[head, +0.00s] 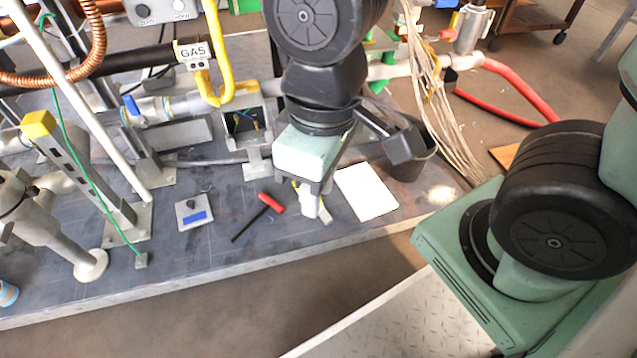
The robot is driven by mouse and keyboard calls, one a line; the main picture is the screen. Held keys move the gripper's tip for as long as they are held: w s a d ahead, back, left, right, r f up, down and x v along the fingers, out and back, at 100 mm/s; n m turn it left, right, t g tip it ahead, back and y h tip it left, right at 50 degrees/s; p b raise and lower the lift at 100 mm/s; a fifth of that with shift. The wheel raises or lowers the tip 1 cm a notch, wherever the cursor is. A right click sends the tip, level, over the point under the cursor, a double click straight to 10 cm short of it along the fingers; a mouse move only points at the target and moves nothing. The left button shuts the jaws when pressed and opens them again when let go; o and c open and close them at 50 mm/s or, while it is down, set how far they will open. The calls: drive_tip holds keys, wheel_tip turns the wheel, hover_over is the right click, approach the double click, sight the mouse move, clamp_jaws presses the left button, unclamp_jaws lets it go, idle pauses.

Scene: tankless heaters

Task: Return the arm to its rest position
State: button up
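My gripper (314,204) hangs at the end of my arm in the middle of the head view, above the front part of the dark workbench (225,255). Its fingers point down and look close together, but the palm and the angle hide the gap between them. A small yellow item shows partly behind the fingers; I cannot tell whether they touch it. A red-handled tool (270,203) lies on the bench just left of the fingers. A white sheet (366,191) lies just right of them.
A dark bucket (411,160) and loose pale cables (440,120) are to the right. Bare floor (250,310) lies in front of the bench.

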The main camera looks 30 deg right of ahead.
drive_tip(key=shift+s+a+r, duration=0.1)
drive_tip(key=shift+s, duration=0.15)
drive_tip(key=shift+r, duration=0.1)
wheel_tip(320, 180, up, 46)
drive_tip(key=p, duration=4.5)
drive_tip(key=shift+f+p, duration=0.2)
drive_tip(key=shift+p, duration=0.2)
